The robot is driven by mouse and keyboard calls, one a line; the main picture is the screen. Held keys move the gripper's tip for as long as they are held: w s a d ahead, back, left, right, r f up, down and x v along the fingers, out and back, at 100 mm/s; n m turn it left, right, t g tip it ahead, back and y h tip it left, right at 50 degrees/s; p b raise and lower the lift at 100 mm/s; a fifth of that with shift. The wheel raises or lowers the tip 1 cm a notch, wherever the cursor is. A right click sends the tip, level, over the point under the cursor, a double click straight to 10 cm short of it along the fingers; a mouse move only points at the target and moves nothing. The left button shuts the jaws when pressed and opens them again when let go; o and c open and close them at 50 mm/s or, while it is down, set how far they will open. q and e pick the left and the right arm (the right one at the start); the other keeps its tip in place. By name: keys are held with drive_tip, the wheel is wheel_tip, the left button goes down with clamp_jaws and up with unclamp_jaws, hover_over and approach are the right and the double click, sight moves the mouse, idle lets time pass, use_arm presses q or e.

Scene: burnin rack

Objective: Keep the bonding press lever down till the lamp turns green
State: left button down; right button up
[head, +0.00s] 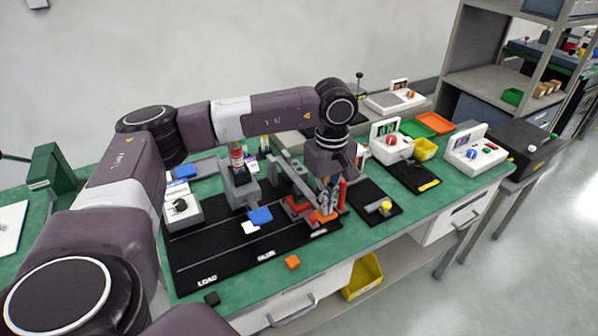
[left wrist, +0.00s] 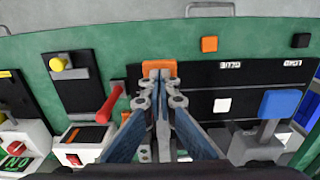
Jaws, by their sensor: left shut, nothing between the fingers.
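My left gripper (head: 323,210) points down at the right end of the black station mat (head: 215,260). In the left wrist view its fingers (left wrist: 158,76) are shut with nothing held. The fingertips overlap an orange piece (left wrist: 160,66); I cannot tell whether they touch it. A red lever handle (left wrist: 112,103) stands tilted beside the fingers, apart from them; it also shows in the head view (head: 342,192). The press body is largely hidden behind my gripper, and I cannot make out its lamp or colour. My right gripper is not in view.
A loose orange block (head: 292,262) lies near the bench's front edge. A yellow knob (head: 385,207) stands on a black plate to the right. A yellow bin (head: 363,277) sits below.

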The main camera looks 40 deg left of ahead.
use_arm(q)
drive_tip(key=shift+f+b, duration=0.45)
drive_tip(key=shift+f, duration=0.3)
drive_tip(key=shift+s+f, duration=0.1)
drive_tip(key=shift+f, duration=0.1)
drive_tip(key=shift+s, duration=0.1)
idle(2.4)
idle(0.5)
wheel_tip(320, 180, up, 10)
drive_tip(key=a+p, duration=0.1)
drive_tip(key=p, duration=0.4)
drive_tip(key=shift+w+f, duration=0.2)
drive_tip(key=shift+w, duration=0.2)
wheel_tip(320, 180, up, 13)
drive_tip(key=a+p, duration=0.1)
drive_tip(key=p, duration=0.8)
drive_tip(key=shift+w, duration=0.2)
idle(0.4)
